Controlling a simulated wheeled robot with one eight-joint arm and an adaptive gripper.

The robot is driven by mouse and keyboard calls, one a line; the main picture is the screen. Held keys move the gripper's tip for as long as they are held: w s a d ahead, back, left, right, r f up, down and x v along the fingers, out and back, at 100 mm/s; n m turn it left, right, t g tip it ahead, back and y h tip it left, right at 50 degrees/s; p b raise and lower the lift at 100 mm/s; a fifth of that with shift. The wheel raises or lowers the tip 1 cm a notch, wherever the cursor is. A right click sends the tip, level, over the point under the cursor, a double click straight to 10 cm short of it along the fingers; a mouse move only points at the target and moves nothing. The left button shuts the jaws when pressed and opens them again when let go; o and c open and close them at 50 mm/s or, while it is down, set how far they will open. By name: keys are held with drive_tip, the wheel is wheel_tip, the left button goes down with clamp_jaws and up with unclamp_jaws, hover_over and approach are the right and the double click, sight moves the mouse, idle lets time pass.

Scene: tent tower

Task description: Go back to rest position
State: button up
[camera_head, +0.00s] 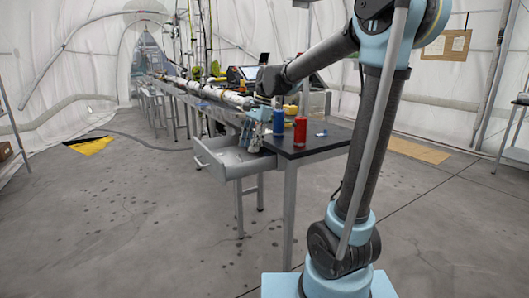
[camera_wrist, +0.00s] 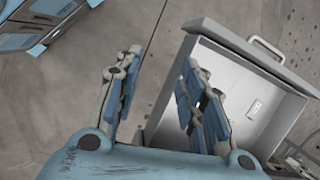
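My arm reaches from the right of the head view toward the table. My gripper (camera_head: 254,136) is over the inner part of an open grey drawer (camera_head: 214,164), beside the table's corner. In the wrist view my gripper (camera_wrist: 160,62) has its two blue-padded fingers apart, with only floor and the drawer's edge between them. The open drawer (camera_wrist: 222,45) lies below and to the right there, with a small pale label inside it and a handle on its front.
A blue can (camera_head: 279,122) and a red can (camera_head: 300,131) stand on the dark tabletop (camera_head: 325,141) close to my gripper. A laptop (camera_head: 243,76) and pipes are behind. A yellow floor patch (camera_head: 92,146) lies left. The floor in front is clear.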

drive_tip(key=s+d+f+n+t+h, duration=0.1)
drive_tip(key=s+d+f+n, duration=0.3)
drive_tip(key=s+d+f, duration=0.4)
drive_tip(key=s+d+f+n+t+h, duration=0.2)
drive_tip(key=s+d+f+n, duration=0.3)
drive_tip(key=s+d+f, duration=0.4)
drive_tip(key=s+d, duration=0.6)
drive_tip(key=d, duration=0.1)
drive_tip(key=shift+s+d+n, duration=0.15)
drive_tip(key=shift+d+n, duration=0.1)
drive_tip(key=shift+n, duration=0.05)
drive_tip(key=shift+f, duration=0.1)
drive_tip(key=shift+w+f, duration=0.2)
drive_tip(key=shift+w, duration=0.25)
